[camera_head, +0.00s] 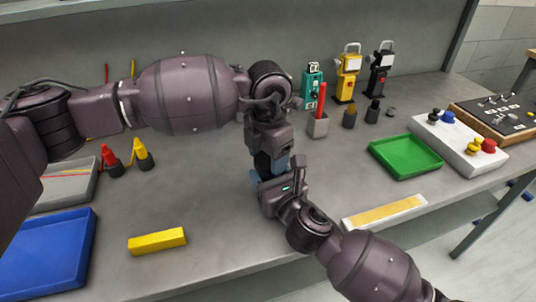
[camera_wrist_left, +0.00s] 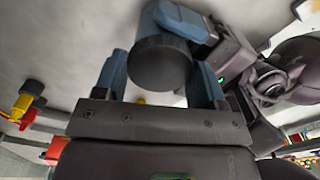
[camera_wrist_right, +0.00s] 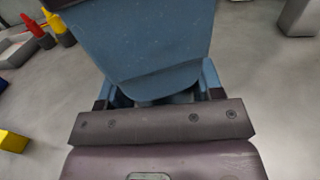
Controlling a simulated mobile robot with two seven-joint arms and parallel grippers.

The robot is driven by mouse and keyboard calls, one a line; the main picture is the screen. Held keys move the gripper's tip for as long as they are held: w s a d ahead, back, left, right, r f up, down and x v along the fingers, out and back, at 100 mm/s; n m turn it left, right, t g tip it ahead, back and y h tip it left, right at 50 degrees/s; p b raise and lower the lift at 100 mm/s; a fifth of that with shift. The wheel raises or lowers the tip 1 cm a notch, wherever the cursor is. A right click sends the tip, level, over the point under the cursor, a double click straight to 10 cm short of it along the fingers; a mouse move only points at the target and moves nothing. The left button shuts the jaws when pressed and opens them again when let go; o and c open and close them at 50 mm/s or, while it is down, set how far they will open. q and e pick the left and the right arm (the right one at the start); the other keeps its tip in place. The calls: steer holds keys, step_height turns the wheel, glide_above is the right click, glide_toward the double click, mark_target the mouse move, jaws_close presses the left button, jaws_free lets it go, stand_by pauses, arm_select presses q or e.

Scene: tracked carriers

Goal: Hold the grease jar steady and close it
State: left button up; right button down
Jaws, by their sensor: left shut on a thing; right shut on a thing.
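The grease jar is mostly hidden between my two grippers near the middle of the bench. In the left wrist view a dark round part of the jar (camera_wrist_left: 160,65) shows between my blue left fingers. I cannot tell lid from body, or whether the lid is seated. My left gripper (camera_head: 265,165) points down and is shut on its top part. My right gripper (camera_head: 277,183) comes in from the front right, close against the left one, and is shut on the jar. In the right wrist view a large blue surface hides what my right fingers hold.
A yellow block (camera_head: 157,241) and blue tray (camera_head: 45,252) lie at the left. A green tray (camera_head: 405,157), a white-framed yellow strip (camera_head: 385,212) and a button box (camera_head: 460,145) are at the right. A grey cup with a red marker (camera_head: 318,126) stands close behind the grippers.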

arm_select(q)
steer(key=o, duration=1.1)
steer(key=shift+r, duration=0.1)
step_height(320, 180, up, 12)
steer(key=shift+f, duration=0.1)
arm_select(e)
steer(key=shift+c, duration=0.9)
jaws_free()
